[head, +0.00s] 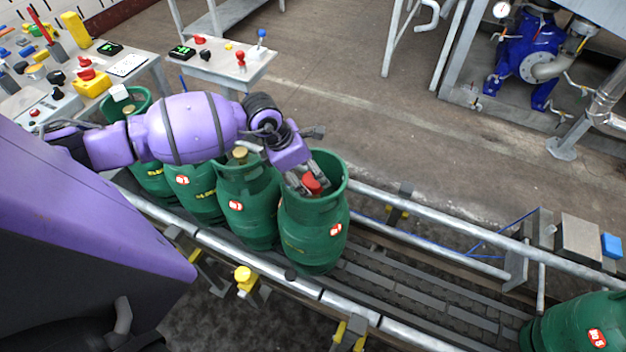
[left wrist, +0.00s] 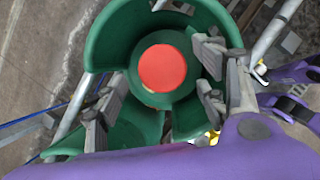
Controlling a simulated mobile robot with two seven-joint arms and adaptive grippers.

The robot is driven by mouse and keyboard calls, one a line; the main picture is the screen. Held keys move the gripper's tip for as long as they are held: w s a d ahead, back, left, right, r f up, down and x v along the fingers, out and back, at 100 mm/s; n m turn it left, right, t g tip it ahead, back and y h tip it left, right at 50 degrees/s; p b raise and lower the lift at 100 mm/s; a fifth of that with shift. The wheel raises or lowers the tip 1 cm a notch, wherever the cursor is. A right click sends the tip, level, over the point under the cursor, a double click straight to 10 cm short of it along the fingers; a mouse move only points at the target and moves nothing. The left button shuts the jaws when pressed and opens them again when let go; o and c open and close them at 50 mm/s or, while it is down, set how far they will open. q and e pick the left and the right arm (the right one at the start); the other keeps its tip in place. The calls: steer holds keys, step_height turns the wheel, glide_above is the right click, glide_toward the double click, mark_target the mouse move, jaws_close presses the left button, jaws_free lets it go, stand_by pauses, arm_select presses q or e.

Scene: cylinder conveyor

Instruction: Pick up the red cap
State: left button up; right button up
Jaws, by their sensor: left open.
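The red cap (head: 311,183) sits inside the collar of the front green cylinder (head: 312,235) on the conveyor. It also shows in the left wrist view (left wrist: 162,68) as a round red disc in the middle of the green collar (left wrist: 112,40). My left gripper (head: 304,184) reaches down into the collar from the upper left. The cap's lower part is hidden. My right gripper is in neither view.
Several green cylinders (head: 247,205) stand in a row left of the front one, and another (head: 580,325) stands at the lower right. Metal rails (head: 400,335) flank the conveyor belt (head: 420,290), which is clear between. Control tables (head: 235,70) stand at the upper left.

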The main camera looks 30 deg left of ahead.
arm_select(q)
steer(key=shift+x, duration=1.1)
steer(key=c, duration=1)
steer(key=shift+r, duration=0.15)
